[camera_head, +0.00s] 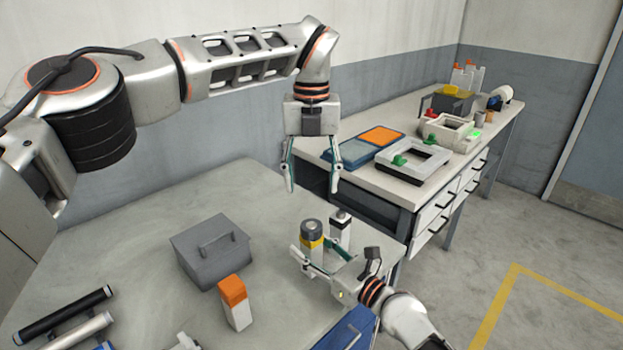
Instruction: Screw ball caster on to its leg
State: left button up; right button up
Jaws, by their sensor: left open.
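A short upright post (315,254) with a white lower part and a yellow band stands on the near table. A dark round cap with a grey top (312,227), perhaps the ball caster, sits on it; I cannot tell if it is threaded on. My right gripper (314,258) has its fingers on both sides of the post, below the yellow band, and appears shut on it. My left gripper (313,177) is open and empty, pointing down above the post. A second white post with a black top (341,227) stands just behind to the right.
A grey lidded box (212,255) and an orange-topped white block (235,303) stand on the near table (130,250). Dark and silver tubes (65,315) lie front left. A workbench (385,190) behind holds a black-and-white frame (413,160) and a blue-and-orange tray (350,153).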

jog(key=shift+s+d, duration=0.1)
jog(key=v, duration=1.1)
jog(key=shift+s+d, duration=0.2)
jog(key=shift+d, duration=0.1)
